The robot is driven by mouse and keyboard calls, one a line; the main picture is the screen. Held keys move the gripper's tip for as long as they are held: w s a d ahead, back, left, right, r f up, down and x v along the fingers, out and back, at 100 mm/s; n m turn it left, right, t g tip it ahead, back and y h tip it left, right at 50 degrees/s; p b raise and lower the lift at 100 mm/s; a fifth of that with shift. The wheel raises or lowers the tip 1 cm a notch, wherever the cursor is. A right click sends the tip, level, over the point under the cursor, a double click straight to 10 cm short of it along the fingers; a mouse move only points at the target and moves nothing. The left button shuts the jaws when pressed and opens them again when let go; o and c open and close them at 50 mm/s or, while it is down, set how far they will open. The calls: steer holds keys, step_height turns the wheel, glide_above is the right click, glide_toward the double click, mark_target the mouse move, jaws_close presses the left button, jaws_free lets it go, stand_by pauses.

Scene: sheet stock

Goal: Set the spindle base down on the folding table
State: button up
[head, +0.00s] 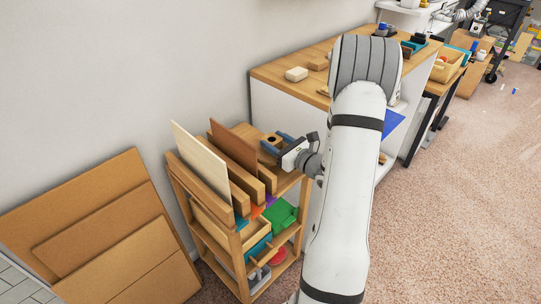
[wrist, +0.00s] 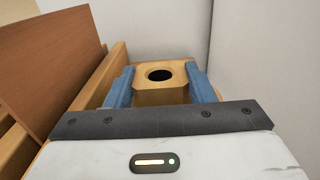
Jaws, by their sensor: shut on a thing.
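The spindle base (wrist: 160,97) is a light wooden block with a round dark hole in its top. In the wrist view it sits between the two blue fingers of my gripper (wrist: 160,70), which is shut on it. In the head view my gripper (head: 275,142) is at the top of a wooden rack, with the spindle base (head: 271,138) small between the fingers. I cannot tell whether the base touches the rack top. A table with dark legs (head: 432,93) stands at the upper right; I cannot tell for sure that it is the folding table.
The wooden rack (head: 236,241) holds upright boards (head: 202,165) close left of my gripper, with bins below. A wood-topped bench (head: 272,73) bears several blocks. Brown panels (head: 105,235) lean on the wall at left.

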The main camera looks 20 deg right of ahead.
steer(key=shift+r+p, duration=0.85)
steer(key=shift+r, duration=0.6)
